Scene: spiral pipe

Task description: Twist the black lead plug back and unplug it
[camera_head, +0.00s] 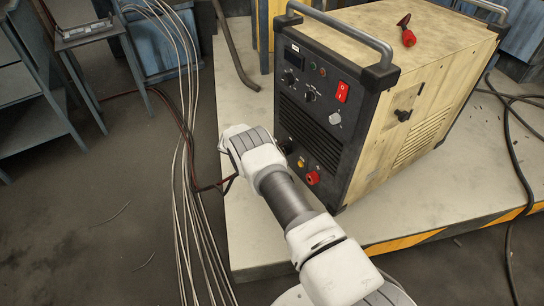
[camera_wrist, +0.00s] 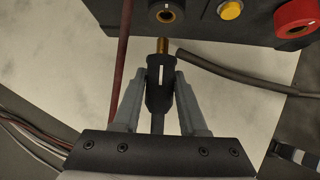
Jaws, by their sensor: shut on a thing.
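The black lead plug (camera_wrist: 161,90) has a white stripe and a brass pin (camera_wrist: 162,46) at its tip. My gripper (camera_wrist: 162,76) is shut on the plug, with one finger on each side. The pin points at the round dark socket (camera_wrist: 165,13) on the machine's front and stands apart from it, with a short gap between. In the head view my gripper (camera_head: 240,142) is low at the left of the machine's front panel, and the plug is hidden there. The welding machine (camera_head: 335,95) has a black front and worn cream sides.
A yellow knob (camera_wrist: 230,9) and a red socket (camera_wrist: 297,14) sit right of the dark socket. A dark cable (camera_wrist: 235,78) lies close to the plug's right, and a reddish cable (camera_wrist: 122,60) passes on its left. A red-handled tool (camera_head: 408,36) lies on the machine.

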